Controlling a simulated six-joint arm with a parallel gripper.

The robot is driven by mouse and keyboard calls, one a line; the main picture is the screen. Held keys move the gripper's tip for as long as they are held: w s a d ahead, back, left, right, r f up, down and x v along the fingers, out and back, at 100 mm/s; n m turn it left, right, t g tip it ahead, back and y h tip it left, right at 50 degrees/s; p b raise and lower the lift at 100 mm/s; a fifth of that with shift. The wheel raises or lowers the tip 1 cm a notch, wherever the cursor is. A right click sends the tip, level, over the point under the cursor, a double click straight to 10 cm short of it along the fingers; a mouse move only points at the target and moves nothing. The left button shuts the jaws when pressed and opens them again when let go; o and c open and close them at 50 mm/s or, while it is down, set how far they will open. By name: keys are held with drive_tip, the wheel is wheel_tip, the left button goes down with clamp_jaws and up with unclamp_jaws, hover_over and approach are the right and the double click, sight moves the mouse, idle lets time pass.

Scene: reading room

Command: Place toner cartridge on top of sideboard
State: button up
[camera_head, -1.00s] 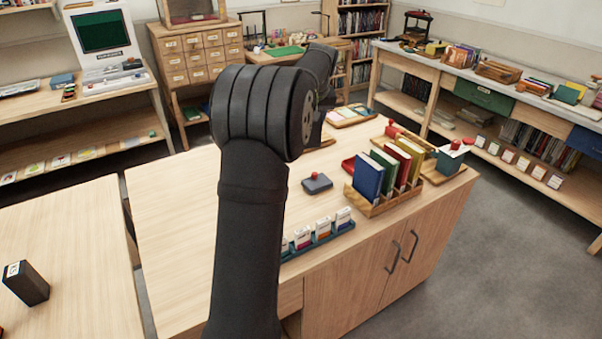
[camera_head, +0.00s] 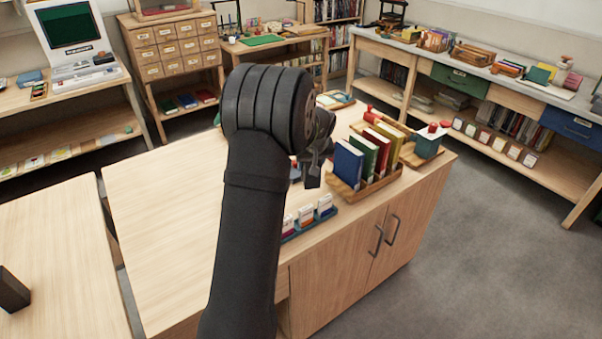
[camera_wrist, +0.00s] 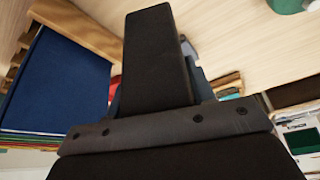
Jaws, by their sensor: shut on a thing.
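My gripper (camera_head: 316,160) is small and partly hidden behind my arm in the head view, low over the sideboard. In the wrist view a black block (camera_wrist: 155,60), which looks like a finger, stands up from the dark gripper body. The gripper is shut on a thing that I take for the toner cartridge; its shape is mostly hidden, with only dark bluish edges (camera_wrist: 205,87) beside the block. The sideboard (camera_head: 165,205) is the pale wooden cabinet with two doors in the middle. Its left part of the top is bare.
Upright books (camera_head: 370,150) in a wooden rack stand right of my gripper. A blue book (camera_wrist: 60,80) is close in the wrist view. A card tray (camera_head: 308,218) lies at the front edge. A grey-blue block (camera_head: 295,173) is mostly hidden. A black box (camera_head: 12,290) stands on the left table.

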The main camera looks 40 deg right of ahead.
drive_tip(key=shift+w+a+f, duration=0.15)
drive_tip(key=shift+w+f, duration=0.4)
drive_tip(key=shift+f, duration=0.4)
drive_tip(key=shift+w+a+f, duration=0.1)
drive_tip(key=shift+w+f, duration=0.4)
drive_tip(key=shift+f, duration=0.5)
drive_tip(key=shift+w+a+f, duration=0.15)
drive_tip(key=shift+w+f, duration=0.4)
drive_tip(key=shift+f, duration=0.4)
drive_tip(key=shift+f, duration=0.1)
drive_tip(key=o, duration=1.2)
drive_tip(key=shift+f, duration=0.1)
drive_tip(key=v, duration=1.2)
drive_tip(key=shift+s, duration=0.15)
